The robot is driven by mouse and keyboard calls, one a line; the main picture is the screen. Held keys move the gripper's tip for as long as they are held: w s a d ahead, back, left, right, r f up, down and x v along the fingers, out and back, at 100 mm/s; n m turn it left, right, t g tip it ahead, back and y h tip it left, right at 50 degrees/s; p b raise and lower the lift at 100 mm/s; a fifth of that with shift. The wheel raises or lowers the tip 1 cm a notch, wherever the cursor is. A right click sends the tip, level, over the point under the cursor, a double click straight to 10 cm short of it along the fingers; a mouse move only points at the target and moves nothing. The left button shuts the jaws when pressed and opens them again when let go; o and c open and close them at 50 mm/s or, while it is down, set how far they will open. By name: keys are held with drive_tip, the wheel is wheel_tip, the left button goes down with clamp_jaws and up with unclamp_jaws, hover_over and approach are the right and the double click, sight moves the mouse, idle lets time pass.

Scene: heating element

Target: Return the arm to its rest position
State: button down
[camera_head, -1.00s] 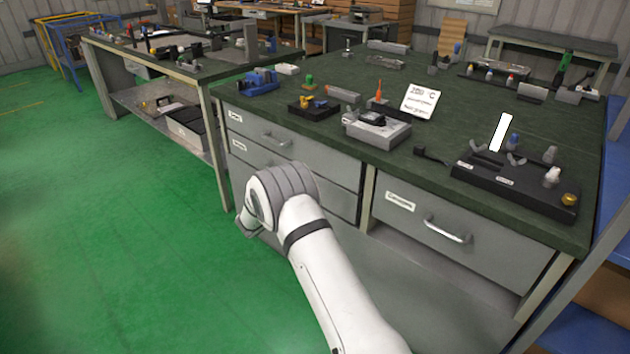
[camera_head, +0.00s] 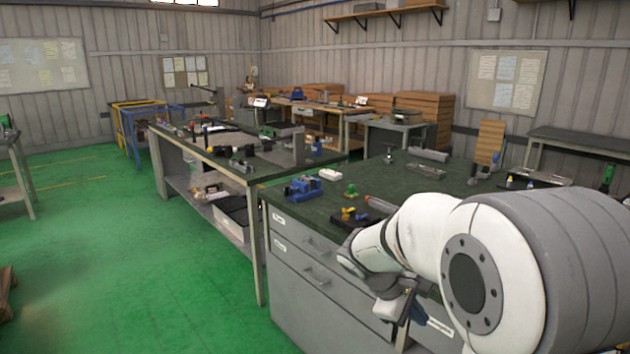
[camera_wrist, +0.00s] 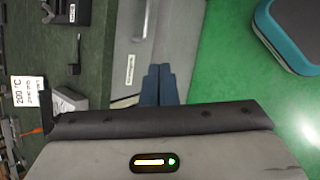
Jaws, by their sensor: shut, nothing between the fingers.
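My arm is folded up large at the right of the head view, its links in front of the green-topped workbench (camera_head: 450,180). My gripper (camera_head: 410,318) hangs low in front of the bench's drawers. In the wrist view my gripper (camera_wrist: 158,72) shows as two dark blue fingers close together, shut and empty. They lie beside the grey drawer front with its handle and label, over the green floor. I cannot tell the exact gap between fingers and drawer.
A blue vise (camera_head: 303,188) and small tools stand on the bench. The arm hides its right part. A second bench (camera_head: 215,150) stands behind to the left. A white card (camera_wrist: 28,92) shows in the wrist view.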

drive_tip(key=s+a+r+m+y+p, duration=0.1)
drive_tip(key=s+a+r+m+y, duration=0.1)
drive_tip(key=s, duration=0.4)
drive_tip(key=s+a+r+m+t+y+p, duration=0.1)
drive_tip(key=s+a+r+m+y+p, duration=0.1)
drive_tip(key=s, duration=0.4)
drive_tip(key=s+a+r+m+y+p, duration=0.1)
drive_tip(key=s+r+m+y+p, duration=0.1)
drive_tip(key=s+m, duration=0.3)
drive_tip(key=shift+s+a+r+m+t+y, duration=0.35)
drive_tip(key=shift+s+r+y, duration=0.2)
drive_tip(key=shift+s+y, duration=0.25)
